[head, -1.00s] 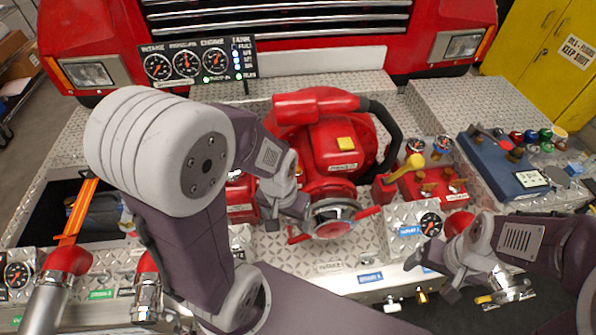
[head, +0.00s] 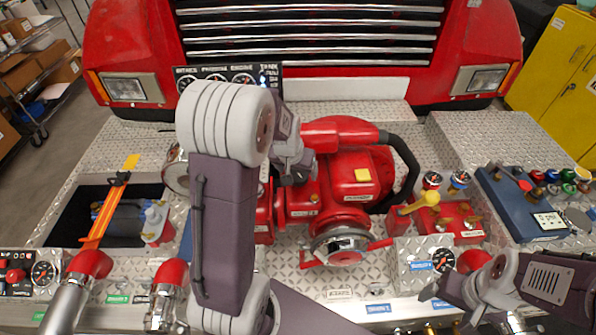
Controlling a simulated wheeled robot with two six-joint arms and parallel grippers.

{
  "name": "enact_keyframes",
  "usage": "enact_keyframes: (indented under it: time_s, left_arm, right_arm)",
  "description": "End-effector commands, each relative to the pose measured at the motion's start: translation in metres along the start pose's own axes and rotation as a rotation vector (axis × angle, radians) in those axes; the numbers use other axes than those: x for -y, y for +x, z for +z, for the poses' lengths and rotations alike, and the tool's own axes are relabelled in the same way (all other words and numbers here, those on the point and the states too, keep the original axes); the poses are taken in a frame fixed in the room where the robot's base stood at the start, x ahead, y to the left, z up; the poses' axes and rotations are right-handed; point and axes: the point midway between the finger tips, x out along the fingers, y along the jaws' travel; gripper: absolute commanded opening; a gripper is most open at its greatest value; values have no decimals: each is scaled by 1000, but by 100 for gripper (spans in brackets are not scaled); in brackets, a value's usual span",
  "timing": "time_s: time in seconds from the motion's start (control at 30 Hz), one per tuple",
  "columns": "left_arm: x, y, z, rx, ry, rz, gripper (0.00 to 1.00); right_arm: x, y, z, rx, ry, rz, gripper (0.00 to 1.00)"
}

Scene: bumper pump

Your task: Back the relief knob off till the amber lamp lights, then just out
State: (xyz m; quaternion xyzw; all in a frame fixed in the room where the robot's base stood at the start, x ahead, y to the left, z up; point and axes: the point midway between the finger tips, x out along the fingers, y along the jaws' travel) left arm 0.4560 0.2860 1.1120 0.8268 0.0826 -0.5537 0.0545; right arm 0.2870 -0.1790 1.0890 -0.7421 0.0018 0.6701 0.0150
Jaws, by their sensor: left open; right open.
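I cannot make out a lit amber lamp. A red valve block (head: 450,222) with a yellow-handled lever (head: 418,204) is right of the pump. I cannot tell which part is the relief knob. My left gripper (head: 296,176) is open over the pump's left side, its fingers hard to make out. My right gripper (head: 432,292) is open at the front edge, below a small gauge (head: 443,260).
Red elbow pipes (head: 90,264) stand at the front left. A blue box (head: 515,205) with coloured caps is at the right. The tread-plate deck (head: 465,130) is clear behind it.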

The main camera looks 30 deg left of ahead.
Motion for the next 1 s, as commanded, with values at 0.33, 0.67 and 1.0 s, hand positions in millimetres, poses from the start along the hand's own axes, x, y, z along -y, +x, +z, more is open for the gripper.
enact_keyframes:
  time_s: [0.33,0.67,1.0]
  left_arm:
    - [0,22,0,-2,0,0,82]
    - [0,21,0,-1,0,0,20]
    - [-2,24,1,0,-108,-45,20]
  right_arm:
    - [0,-3,0,0,0,0,82]
    - [0,-3,0,0,0,0,82]
    - [0,-4,-1,-1,0,0,82]
